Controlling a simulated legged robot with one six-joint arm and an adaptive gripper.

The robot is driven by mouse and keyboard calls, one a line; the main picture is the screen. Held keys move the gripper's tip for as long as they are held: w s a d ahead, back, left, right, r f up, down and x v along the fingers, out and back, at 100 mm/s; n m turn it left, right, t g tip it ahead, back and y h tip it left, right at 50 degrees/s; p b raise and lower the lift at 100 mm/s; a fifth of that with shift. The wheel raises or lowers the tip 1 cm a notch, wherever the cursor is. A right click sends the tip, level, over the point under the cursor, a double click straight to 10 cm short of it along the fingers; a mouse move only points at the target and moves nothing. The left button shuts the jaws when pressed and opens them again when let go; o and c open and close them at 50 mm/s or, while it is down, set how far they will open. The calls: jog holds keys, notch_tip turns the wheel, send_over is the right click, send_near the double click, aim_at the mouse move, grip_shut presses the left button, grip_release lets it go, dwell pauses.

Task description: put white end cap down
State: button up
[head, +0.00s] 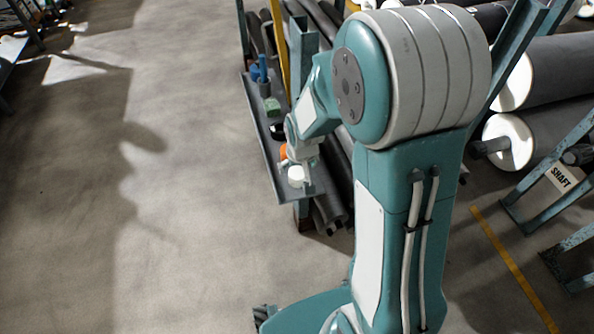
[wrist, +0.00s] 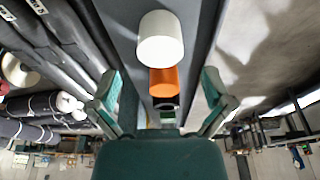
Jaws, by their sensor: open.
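The white end cap (head: 296,173) is a short white cylinder near the front end of a narrow grey shelf (head: 293,196). In the wrist view the cap (wrist: 160,40) is at the top middle, beyond my fingertips and clear of both. It appears to rest on the shelf. My gripper (wrist: 160,92) is open, with its teal fingers wide apart and nothing held. In the head view my gripper (head: 301,152) is small, just above and beside the cap, and its fingers are hard to make out.
An orange cylinder (wrist: 163,82) stands close to the cap, also seen partly in the head view (head: 283,152). A green block (head: 272,106) and a blue item (head: 260,74) lie farther along the shelf. Dark rolls (head: 330,209) lie right of the shelf; open floor (head: 180,190) is left.

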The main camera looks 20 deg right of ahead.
jog(key=s+r+t, duration=0.1)
jog(key=s+r, duration=0.4)
jog(key=r, duration=0.4)
jog(key=s+r+t, duration=0.1)
jog(key=s+r, duration=0.4)
jog(key=r, duration=0.4)
jog(key=s+r, duration=0.4)
jog(key=s, duration=0.5)
jog(key=shift+s+r+t, duration=0.25)
jog(key=shift+r+t, duration=0.1)
jog(key=shift+t, duration=0.05)
